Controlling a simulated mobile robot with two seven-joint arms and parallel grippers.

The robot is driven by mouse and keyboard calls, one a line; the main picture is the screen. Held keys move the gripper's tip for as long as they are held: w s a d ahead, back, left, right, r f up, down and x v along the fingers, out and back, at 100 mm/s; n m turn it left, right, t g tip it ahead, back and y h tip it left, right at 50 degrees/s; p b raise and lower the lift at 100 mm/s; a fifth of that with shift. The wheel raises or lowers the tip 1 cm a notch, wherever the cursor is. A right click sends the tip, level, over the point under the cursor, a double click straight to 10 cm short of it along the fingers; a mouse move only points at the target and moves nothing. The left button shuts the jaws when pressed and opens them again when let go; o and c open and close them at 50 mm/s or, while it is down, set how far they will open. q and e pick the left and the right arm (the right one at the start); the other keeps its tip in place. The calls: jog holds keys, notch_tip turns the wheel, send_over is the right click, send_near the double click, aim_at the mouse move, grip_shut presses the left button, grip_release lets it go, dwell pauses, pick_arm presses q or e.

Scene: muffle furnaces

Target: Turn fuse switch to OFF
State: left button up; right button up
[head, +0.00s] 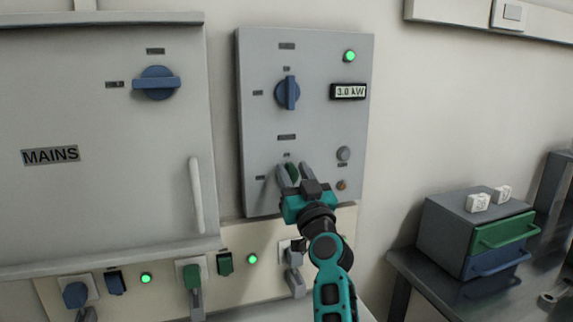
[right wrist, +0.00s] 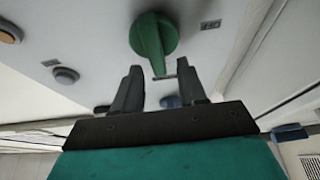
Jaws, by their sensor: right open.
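A green rotary knob (head: 291,171) sits low on the grey control panel (head: 322,130). I take it for the fuse switch, though its labels are too small to read. My right gripper (head: 293,169) is open at this knob, with one finger on each side in the head view. In the right wrist view, the green knob (right wrist: 152,35) lies just beyond my right gripper's fingertips (right wrist: 159,68), and its narrow end reaches between them. I cannot tell whether a finger touches it. My left gripper is not in view.
The panel also has a blue knob (head: 287,93), a lit green lamp (head: 349,56), a "3.0 kW" display (head: 348,91) and a grey button (head: 343,154). A MAINS cabinet (head: 100,190) stands left. Plugs and sockets line the wall below. A drawer box (head: 445,235) is at right.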

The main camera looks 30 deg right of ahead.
jog(key=shift+w+r, duration=0.15)
jog(key=shift+w, duration=0.1)
jog(key=shift+s, duration=0.1)
grip_shut()
dwell(0.3)
